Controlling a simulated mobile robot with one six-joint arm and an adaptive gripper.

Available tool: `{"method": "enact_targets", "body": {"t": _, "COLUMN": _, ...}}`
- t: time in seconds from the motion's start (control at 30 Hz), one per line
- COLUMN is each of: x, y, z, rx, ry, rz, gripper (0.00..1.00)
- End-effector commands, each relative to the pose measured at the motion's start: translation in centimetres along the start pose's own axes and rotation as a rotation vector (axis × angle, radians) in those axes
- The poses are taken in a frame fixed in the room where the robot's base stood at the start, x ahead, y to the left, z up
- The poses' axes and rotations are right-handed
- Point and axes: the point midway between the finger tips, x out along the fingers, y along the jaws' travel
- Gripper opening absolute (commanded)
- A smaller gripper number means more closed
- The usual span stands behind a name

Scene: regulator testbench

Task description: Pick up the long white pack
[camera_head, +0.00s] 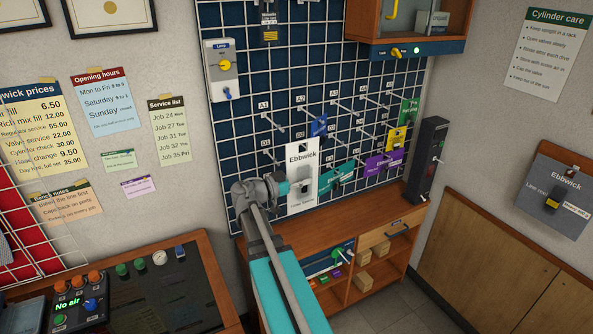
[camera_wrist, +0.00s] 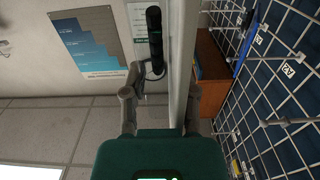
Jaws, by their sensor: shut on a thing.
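The long white pack (camera_head: 294,205), with "Ebbwick" printed on it, is upright in front of the grid wall, low in the middle of the head view. My gripper (camera_head: 304,183) is at the pack's middle and shut on it. In the wrist view the pack (camera_wrist: 182,60) shows edge-on as a pale upright strip, close to the right finger of my gripper (camera_wrist: 160,105). Whether the pack still hangs on a hook is hidden.
The grid wall (camera_head: 236,140) carries hooks with blue, teal, purple, yellow and green packs close to the right. A wooden cabinet (camera_head: 372,312) stands below. A tall black device (camera_head: 428,160) stands right of the grid. A dark-topped bench (camera_head: 185,300) is at lower left.

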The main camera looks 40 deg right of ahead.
Motion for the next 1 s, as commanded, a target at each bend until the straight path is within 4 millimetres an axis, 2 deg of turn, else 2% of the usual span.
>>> {"method": "enact_targets", "body": {"t": 0.03, "x": 0.0, "y": 1.0, "z": 0.0, "rx": 0.0, "ry": 0.0, "rz": 0.0, "gripper": 0.0}}
{"method": "enact_targets", "body": {"t": 0.23, "x": 0.0, "y": 2.3, "z": 0.0, "rx": 0.0, "ry": 0.0, "rz": 0.0, "gripper": 0.0}}
{"method": "enact_targets", "body": {"t": 1.0, "x": 0.0, "y": 2.5, "z": 0.3, "rx": 0.0, "ry": 0.0, "rz": 0.0, "gripper": 0.0}}
